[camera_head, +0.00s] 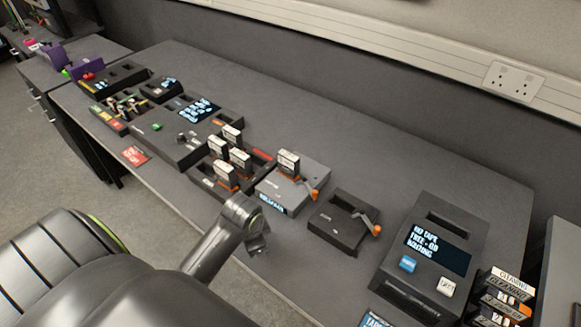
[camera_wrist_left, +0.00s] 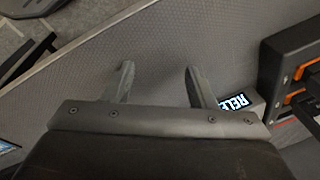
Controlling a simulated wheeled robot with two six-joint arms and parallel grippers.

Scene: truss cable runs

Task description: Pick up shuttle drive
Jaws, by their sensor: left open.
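Nothing in view carries a readable shuttle drive label. Upright cartridges with pale labels and orange bases stand in a dark rack (camera_head: 205,184), and a similar cartridge (camera_head: 288,162) stands in a grey dock (camera_head: 300,190) with an orange lever. I cannot tell which one is the shuttle drive. My left gripper (camera_head: 257,240) is near the table's front edge, in front of the grey dock. In the left wrist view my left gripper (camera_wrist_left: 162,85) is open, with nothing between its fingers. A lit display (camera_wrist_left: 236,101) starting "RELE" is beside one finger. My right gripper is out of view.
A dark dock (camera_head: 340,225) with an orange lever stands right of the grey one. Farther right is a black machine (camera_head: 432,222) with a lit screen and several stacked boxes (camera_head: 508,290). A red card (camera_head: 135,156) lies at the front left. The table's back strip is clear.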

